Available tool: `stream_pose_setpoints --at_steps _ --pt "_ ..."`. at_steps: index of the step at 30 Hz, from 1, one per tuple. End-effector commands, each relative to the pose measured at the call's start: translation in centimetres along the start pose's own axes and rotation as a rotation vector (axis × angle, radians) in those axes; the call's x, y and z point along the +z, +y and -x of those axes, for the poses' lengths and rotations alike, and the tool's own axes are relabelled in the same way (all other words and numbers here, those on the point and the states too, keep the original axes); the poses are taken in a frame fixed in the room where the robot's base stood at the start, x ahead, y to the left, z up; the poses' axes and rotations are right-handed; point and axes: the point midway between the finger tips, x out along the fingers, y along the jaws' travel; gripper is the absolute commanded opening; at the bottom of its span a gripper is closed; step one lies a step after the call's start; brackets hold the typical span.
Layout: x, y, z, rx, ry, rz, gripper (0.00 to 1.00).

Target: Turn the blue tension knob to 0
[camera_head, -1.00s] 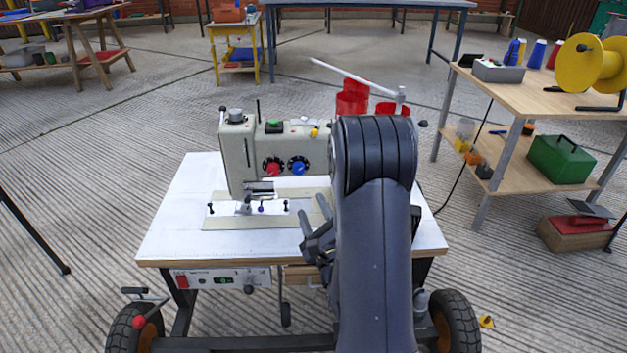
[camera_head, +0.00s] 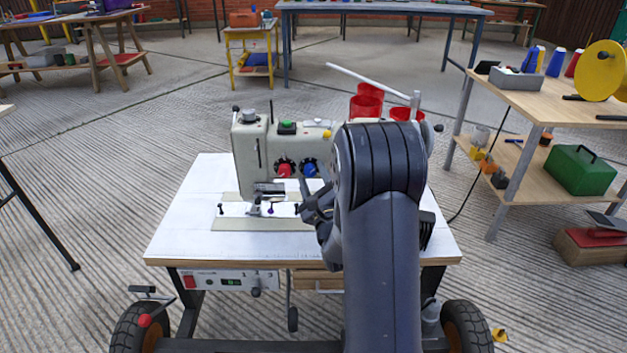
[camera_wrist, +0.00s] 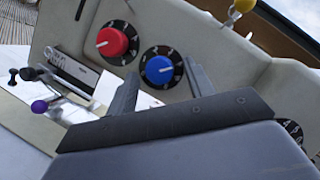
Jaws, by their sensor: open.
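The blue knob (camera_head: 310,168) sits on a black dial on the front of the pale sewing machine (camera_head: 249,160), right of the red knob (camera_head: 284,170). In the wrist view the blue knob (camera_wrist: 159,69) shows between and beyond the tips of my gripper (camera_wrist: 158,82), with a white pointer mark towards the right. Dial figures are too small to read surely. The red knob (camera_wrist: 112,42) is up and left of it. My gripper is open and empty, fingers apart, and appears short of the blue knob. In the head view my gripper (camera_head: 312,198) is just below it.
The white sewing table (camera_head: 185,220) carries the machine. A yellow ball-ended lever (camera_wrist: 243,6) and part of another dial (camera_wrist: 291,129) lie to the right in the wrist view. A purple-tipped lever (camera_wrist: 40,106) is at left. A wooden shelf (camera_head: 535,105) stands right.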

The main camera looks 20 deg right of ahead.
Motion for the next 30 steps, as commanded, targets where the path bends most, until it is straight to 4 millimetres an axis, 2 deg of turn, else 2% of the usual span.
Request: stream_pose_setpoints --at_steps 6,22,30 --pt "0.01 -0.01 0.00 0.000 0.000 0.000 0.49" --pt "-0.01 0.00 0.03 0.000 0.000 0.000 0.06" --pt "-0.01 -0.08 0.04 0.009 0.001 0.024 0.05"
